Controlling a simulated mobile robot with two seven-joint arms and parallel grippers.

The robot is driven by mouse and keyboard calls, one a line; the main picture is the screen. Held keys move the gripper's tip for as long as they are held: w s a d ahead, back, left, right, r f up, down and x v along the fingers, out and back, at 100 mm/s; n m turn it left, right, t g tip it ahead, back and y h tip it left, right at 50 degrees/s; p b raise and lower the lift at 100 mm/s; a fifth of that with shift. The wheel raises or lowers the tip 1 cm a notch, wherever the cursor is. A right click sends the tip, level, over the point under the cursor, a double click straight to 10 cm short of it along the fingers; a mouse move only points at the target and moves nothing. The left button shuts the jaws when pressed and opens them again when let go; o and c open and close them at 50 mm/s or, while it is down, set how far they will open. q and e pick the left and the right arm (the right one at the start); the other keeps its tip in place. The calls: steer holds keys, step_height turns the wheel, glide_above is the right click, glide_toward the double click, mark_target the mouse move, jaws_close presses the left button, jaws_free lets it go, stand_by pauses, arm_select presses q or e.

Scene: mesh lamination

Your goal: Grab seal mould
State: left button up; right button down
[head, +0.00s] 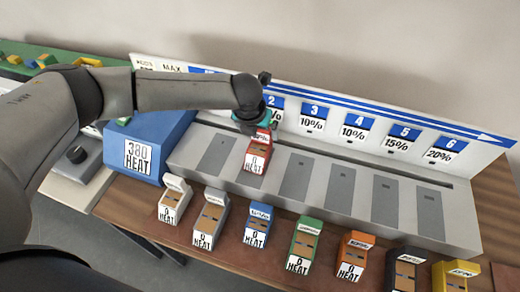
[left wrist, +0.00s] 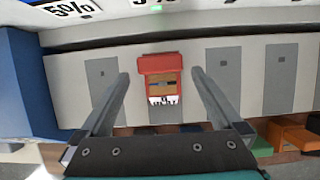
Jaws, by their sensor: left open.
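A red mould (head: 257,150) with a white "0 HEAT" label sits on the long grey heater bar (head: 333,190), below the "2" sign. It also shows in the left wrist view (left wrist: 162,66), centred between the two fingers. My left gripper (left wrist: 160,76) is open and empty, with one finger on each side of the red mould in that picture. I cannot tell its height above the mould. In the head view the teal gripper body hides part of the mould's far end. The lettering on the mould tops is too small to read. My right gripper is not in view.
White (head: 174,200), grey (head: 210,218), blue (head: 257,224), green (head: 305,245), orange (head: 352,257), black (head: 405,270) and yellow (head: 455,274) moulds line the wooden table's front. A blue "380 HEAT" box (head: 145,145) stands left. A numbered sign board (head: 480,147) rises behind the bar.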

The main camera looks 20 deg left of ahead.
mark_target(260, 134)
arm_select(q)
steer(key=shift+x, duration=1.55)
jaws_close()
steer(key=shift+r, duration=0.1)
